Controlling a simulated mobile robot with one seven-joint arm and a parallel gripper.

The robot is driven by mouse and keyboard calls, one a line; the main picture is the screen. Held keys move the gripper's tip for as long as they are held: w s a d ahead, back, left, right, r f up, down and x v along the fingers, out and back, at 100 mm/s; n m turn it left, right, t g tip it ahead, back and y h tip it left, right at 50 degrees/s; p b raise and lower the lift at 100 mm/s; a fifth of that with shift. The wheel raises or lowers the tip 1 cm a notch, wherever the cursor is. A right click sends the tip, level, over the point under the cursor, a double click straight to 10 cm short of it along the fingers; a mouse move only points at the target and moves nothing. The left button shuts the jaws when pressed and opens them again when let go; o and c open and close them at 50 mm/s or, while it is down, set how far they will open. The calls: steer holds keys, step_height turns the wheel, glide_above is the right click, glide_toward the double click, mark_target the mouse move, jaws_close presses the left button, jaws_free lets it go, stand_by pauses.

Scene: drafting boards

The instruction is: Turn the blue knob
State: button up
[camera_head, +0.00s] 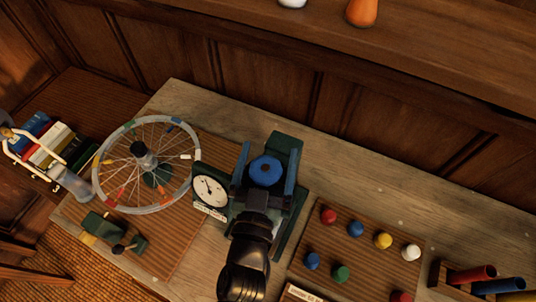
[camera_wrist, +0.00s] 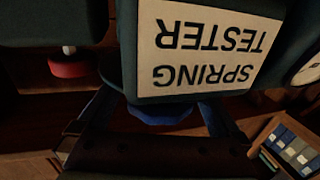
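The blue knob (camera_head: 265,170) is a round disc on the dark green spring tester (camera_head: 285,145), near the middle of the head view. My gripper (camera_head: 265,166) comes from below in the head view, with one blue-grey finger on each side of the knob. The fingers are apart; whether either touches the knob I cannot tell. In the wrist view, part of the blue knob (camera_wrist: 160,114) shows between the fingers of my gripper (camera_wrist: 150,118), beneath the upside-down "SPRING TESTER" label (camera_wrist: 205,45). The body behind the label hides the rest of it.
A white dial (camera_head: 210,190) stands left of the knob, beside a spoked wheel (camera_head: 148,165). A wooden board (camera_head: 378,262) with several coloured round pegs lies to the right. A red round part (camera_wrist: 70,65) shows at left in the wrist view. Bare bench lies upper right.

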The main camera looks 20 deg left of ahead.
steer(key=shift+s+d+f, duration=0.1)
steer(key=shift+s+f, duration=0.05)
steer(key=shift+s, duration=0.35)
steer(key=b+v, duration=0.5)
steer(key=v, duration=0.7)
